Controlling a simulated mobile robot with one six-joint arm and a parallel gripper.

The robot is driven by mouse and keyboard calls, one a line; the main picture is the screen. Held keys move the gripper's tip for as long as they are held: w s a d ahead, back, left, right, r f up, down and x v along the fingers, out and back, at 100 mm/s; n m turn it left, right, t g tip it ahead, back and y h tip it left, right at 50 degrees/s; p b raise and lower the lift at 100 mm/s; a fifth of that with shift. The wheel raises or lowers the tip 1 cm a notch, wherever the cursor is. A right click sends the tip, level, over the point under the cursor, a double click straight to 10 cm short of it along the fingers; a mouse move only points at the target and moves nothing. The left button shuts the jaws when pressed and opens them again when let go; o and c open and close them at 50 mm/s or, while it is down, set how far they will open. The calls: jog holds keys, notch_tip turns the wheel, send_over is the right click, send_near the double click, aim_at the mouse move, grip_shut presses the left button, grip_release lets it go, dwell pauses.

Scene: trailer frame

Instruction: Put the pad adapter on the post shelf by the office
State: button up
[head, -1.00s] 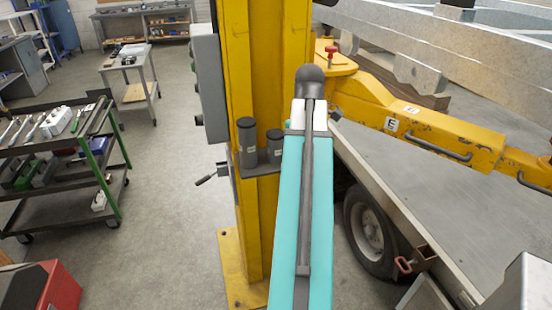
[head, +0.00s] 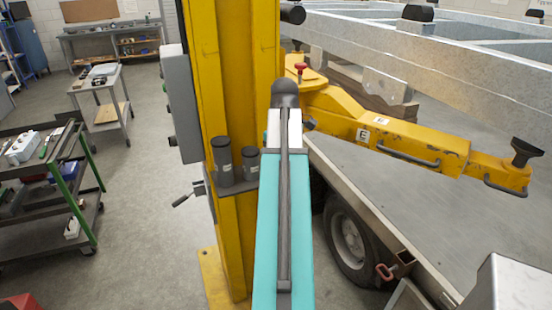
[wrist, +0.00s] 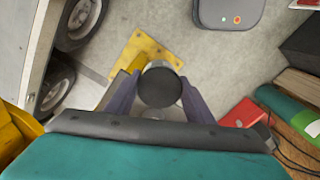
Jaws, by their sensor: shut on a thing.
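In the wrist view the pad adapter (wrist: 160,86), a dark round cylinder seen end-on, is between the two fingers of my gripper (wrist: 158,98). The gripper is shut on it, and the floor and a yellow post foot show below. In the head view a small grey post shelf (head: 238,188) is fixed to the yellow post. Two dark cylinders, a taller left one (head: 222,160) and a shorter right one (head: 250,163), stand upright on it. My gripper and the held adapter are not visible in the head view. I cannot tell whether this shelf is by the office.
The yellow post (head: 235,90) stands just left of my arm, with a grey box (head: 181,105) on its side. A yellow lift arm (head: 400,135) and the trailer bed (head: 420,200) fill the right. A tool cart (head: 45,190) stands left; floor between is clear.

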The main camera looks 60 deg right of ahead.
jog(key=w+d, duration=0.2)
jog(key=w+d+p, duration=0.1)
jog(key=w+d, duration=0.1)
jog(key=d, duration=0.1)
jog(key=w+d+p, duration=0.1)
jog(key=w+d, duration=0.1)
jog(key=shift+w+d+f, duration=0.1)
jog(key=shift+d+f, duration=0.1)
jog(key=shift+f, duration=0.15)
jog(key=shift+w+d+f+p, duration=0.2)
jog(key=shift+w+d+p, duration=0.15)
jog(key=shift+w+d, duration=0.15)
jog(key=shift+d, duration=0.1)
jog(key=shift+w+d+p, duration=0.3)
jog(key=shift+w+d, duration=0.2)
jog(key=shift+d, duration=0.05)
jog(key=shift+s+a+f+p, duration=0.15)
jog(key=shift+f+p, duration=0.2)
jog(key=shift+f, duration=0.35)
jog(key=shift+f+p, duration=0.4)
jog(key=shift+f, duration=0.7)
jog(key=shift+f, duration=0.1)
jog(key=o, duration=1.6)
